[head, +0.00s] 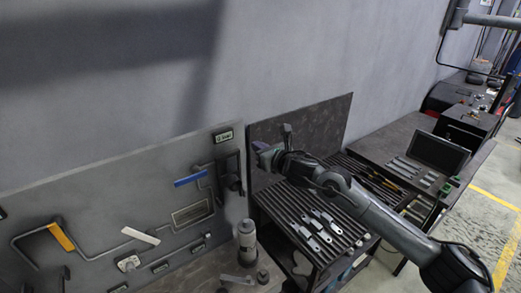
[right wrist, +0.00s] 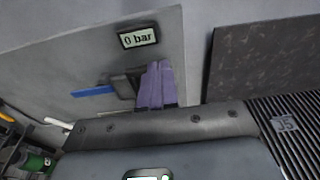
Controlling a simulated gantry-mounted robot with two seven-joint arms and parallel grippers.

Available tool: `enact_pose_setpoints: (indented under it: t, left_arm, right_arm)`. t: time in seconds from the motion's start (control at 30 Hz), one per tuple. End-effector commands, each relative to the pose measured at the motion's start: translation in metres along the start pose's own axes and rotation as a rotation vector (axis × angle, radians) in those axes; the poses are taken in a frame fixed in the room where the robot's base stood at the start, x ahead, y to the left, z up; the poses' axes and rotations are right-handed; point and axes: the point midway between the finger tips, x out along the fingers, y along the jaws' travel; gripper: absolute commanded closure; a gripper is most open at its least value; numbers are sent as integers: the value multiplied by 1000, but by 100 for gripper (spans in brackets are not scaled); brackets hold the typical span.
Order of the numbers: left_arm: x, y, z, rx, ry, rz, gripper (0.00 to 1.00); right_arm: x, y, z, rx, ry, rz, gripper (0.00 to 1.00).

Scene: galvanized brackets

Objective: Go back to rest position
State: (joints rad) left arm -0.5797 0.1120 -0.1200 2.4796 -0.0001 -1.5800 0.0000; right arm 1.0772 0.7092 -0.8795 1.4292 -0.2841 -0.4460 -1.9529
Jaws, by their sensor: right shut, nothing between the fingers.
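My right gripper (head: 262,151) shows in the head view at the end of my arm, which reaches in from the lower right. Its purple fingers are shut and empty. They also show in the right wrist view (right wrist: 157,82), pressed together in front of the grey panel (right wrist: 60,75). The fingers overlap a dark fitting there, and I cannot tell whether they touch it. A "0 bar" display (right wrist: 138,38) sits above them on the panel. My left gripper is not in view.
The panel carries a blue-handled lever (head: 190,178) and a yellow-handled lever (head: 61,237). Several metal brackets (head: 318,227) lie on a ribbed bench below my right arm. A dark upright board (head: 325,125) stands behind. A grey cylinder (head: 246,236) stands near the panel.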

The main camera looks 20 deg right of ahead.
Motion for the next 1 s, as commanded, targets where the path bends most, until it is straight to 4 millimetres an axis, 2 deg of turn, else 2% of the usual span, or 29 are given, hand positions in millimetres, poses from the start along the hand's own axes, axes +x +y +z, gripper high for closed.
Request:
enact_pose_setpoints:
  t: [0.2, 0.63, 0.73, 0.87, 0.97, 1.0]
  left_arm:
    - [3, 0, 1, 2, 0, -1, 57]
    - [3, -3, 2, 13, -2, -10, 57]
    - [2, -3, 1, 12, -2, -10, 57]
    - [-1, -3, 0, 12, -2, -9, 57]
    - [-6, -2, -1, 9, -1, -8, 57]
    - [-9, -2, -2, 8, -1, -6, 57]
  right_arm:
    - [-9, 0, 6, -1, 0, 1, 100]
    - [-9, 0, 7, 0, 0, 1, 100]
    - [-9, 0, 2, 1, 8, 1, 100]
    - [-8, 3, -27, 11, 50, 5, 100]
    - [-7, 13, -70, 32, 112, 19, 100]
    - [-8, 20, -92, 45, 143, 27, 100]
